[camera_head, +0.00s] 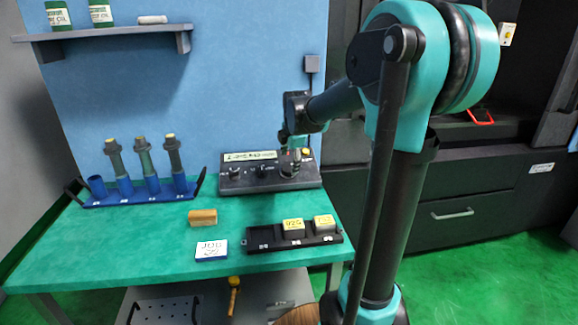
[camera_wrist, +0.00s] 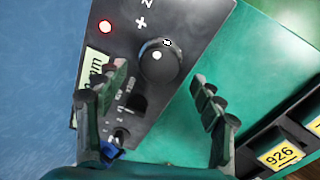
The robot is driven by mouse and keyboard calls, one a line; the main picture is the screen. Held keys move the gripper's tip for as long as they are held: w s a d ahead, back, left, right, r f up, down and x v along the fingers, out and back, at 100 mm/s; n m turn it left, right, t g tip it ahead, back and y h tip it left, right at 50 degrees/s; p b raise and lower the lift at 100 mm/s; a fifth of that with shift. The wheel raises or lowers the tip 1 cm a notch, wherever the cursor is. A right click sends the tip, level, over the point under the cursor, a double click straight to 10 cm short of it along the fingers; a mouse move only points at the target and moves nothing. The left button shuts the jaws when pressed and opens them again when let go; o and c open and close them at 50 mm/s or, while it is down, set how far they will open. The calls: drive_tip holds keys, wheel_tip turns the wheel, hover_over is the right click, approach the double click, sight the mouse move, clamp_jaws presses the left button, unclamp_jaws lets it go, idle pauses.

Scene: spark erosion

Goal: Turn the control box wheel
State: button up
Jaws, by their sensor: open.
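The dark control box (camera_head: 240,181) stands at the back right of the green table and fills the middle of the wrist view (camera_wrist: 190,22). Its black round wheel (camera_wrist: 161,64) has a white dot on its face. In the head view my gripper (camera_head: 291,158) is over the right part of the box and hides much of that area. In the wrist view my gripper (camera_wrist: 162,92) is open and empty, its fingers on either side of the picture, with the wheel beyond the gap between them. I cannot tell whether a finger touches the box.
A red lamp (camera_wrist: 105,27) glows on the box. A black tray (camera_head: 262,245) with two labelled blocks lies in front. A blue rack (camera_head: 107,201) holds several tools at the left.

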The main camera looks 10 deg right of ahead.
drive_tip(key=v, duration=0.8)
idle(0.4)
